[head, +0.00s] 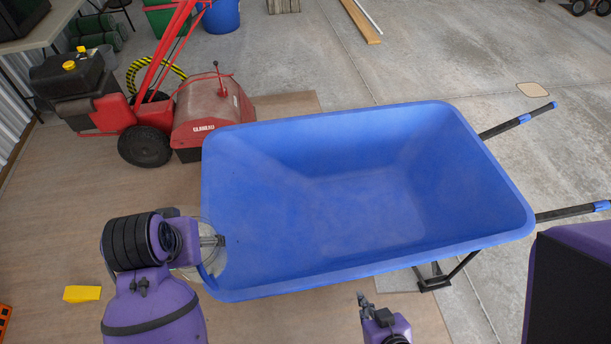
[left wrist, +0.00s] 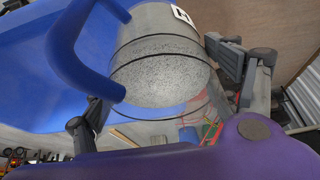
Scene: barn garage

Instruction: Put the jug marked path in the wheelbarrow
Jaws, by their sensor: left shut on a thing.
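The blue wheelbarrow (head: 370,190) stands in the middle of the head view, its tray empty apart from the left end. My left gripper (head: 215,241) is over the tray's left rim. It is shut on a jug (left wrist: 160,75), with one finger on each side in the left wrist view. The jug has a clear, banded body with grey speckled contents and a blue handle. Its label (left wrist: 183,15) is cut off and cannot be read. In the head view the jug (head: 216,262) is mostly hidden under my left gripper. My right gripper (head: 364,302) is below the wheelbarrow's near side, apart from it.
A red tiller (head: 210,108) stands behind the wheelbarrow's left end. The wheelbarrow's handles (head: 520,120) stick out to the right. A yellow block (head: 82,293) lies on the floor at lower left. Planks (head: 360,20) lie behind. The concrete floor at upper right is mostly clear.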

